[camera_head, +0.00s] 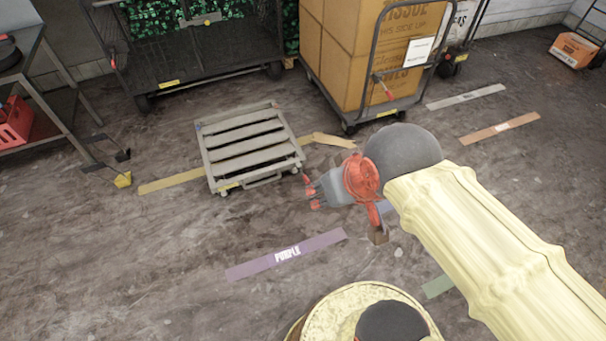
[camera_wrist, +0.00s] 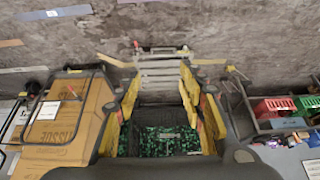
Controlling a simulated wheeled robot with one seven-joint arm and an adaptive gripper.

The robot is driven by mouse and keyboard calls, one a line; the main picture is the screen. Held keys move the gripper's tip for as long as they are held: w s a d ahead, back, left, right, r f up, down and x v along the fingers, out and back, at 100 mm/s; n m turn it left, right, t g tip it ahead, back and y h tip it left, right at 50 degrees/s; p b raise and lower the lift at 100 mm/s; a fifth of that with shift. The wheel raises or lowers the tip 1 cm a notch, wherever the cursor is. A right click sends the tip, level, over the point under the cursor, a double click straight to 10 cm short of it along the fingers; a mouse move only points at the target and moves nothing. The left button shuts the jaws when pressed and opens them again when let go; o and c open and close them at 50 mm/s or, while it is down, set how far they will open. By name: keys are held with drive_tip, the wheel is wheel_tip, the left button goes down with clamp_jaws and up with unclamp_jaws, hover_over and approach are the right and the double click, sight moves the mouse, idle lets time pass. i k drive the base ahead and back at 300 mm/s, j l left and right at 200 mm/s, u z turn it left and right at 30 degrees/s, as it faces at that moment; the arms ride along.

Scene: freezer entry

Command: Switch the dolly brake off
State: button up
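The dolly (camera_head: 252,148) is a low grey slatted platform on small casters, in the middle of the floor in the head view. It also shows in the wrist view (camera_wrist: 160,70), beyond my fingers. A small red part, which looks like the brake lever (camera_wrist: 136,44), sits at its handle end. In the head view a small red piece (camera_head: 307,178) shows there, close to my fingertips; I cannot tell whether it is the lever. My gripper (camera_head: 316,191) is just right of the dolly's near right corner. Its fingers (camera_wrist: 155,78) are spread with nothing between them. Contact is not visible.
A cart with large cardboard boxes (camera_head: 345,55) and a dark cage cart (camera_head: 200,65) stand behind. A metal shelf with a red crate (camera_head: 20,122) is at left. A purple floor strip (camera_head: 287,254) lies in front. The floor nearby is mostly clear.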

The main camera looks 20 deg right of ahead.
sight(304, 176)
drive_tip(key=i+l+u, duration=0.1)
drive_tip(key=l, duration=0.5)
drive_tip(key=i+l+u, duration=0.1)
drive_tip(key=i+l, duration=0.2)
drive_tip(key=l, duration=0.3)
drive_tip(key=i+l+u, duration=0.1)
drive_tip(key=l, duration=0.5)
drive_tip(key=i+l+u, duration=0.15)
drive_tip(key=l, duration=0.5)
drive_tip(key=i+l+u, duration=0.1)
drive_tip(key=i+l, duration=0.15)
drive_tip(key=l, duration=0.4)
drive_tip(key=i+l+u, duration=0.1)
drive_tip(key=l, duration=0.55)
drive_tip(key=l+u, duration=0.1)
drive_tip(key=l, duration=0.55)
drive_tip(key=i, duration=0.05)
